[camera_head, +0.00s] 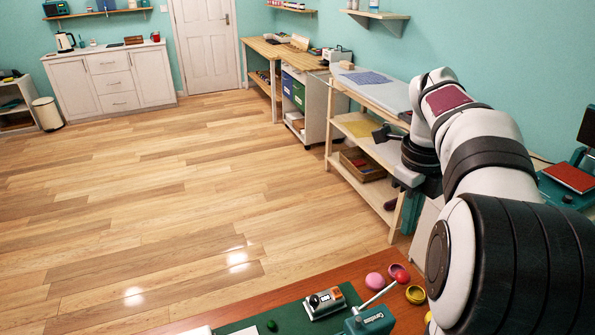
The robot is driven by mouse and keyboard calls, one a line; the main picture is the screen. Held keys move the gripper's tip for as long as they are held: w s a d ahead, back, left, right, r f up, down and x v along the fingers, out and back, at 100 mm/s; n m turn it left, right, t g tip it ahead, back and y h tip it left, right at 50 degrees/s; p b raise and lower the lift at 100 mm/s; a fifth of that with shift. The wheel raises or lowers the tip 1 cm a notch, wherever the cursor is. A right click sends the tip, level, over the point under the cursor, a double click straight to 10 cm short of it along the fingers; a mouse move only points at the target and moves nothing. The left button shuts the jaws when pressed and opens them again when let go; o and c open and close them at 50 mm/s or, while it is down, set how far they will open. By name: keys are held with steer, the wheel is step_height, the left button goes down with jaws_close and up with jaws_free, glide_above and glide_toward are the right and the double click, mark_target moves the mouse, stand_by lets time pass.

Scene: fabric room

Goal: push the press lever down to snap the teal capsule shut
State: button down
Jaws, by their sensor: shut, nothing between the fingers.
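A teal press (371,321) with light lettering stands at the bottom edge of the view on the workbench. Its thin pale lever (377,296) slants up to the right, with a red knob (402,276) at its upper end. The lever is raised. I cannot make out the teal capsule; the press base is cut off by the frame edge. My arm (482,150) rises from the lower right and bends away over the side shelf.
A dark green piece (272,326) lies there. Pink (374,281) and yellow (415,294) round pieces lie near the lever. A wooden shelf unit (365,150) stands behind.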

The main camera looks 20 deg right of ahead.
mark_target(405, 274)
steer(key=shift+d+m, duration=0.9)
steer(key=shift+d, duration=0.2)
steer(key=f, duration=0.9)
steer(key=d+f, duration=0.1)
steer(key=f, duration=0.3)
steer(key=shift+f, duration=0.4)
steer(key=shift+d+f, duration=0.1)
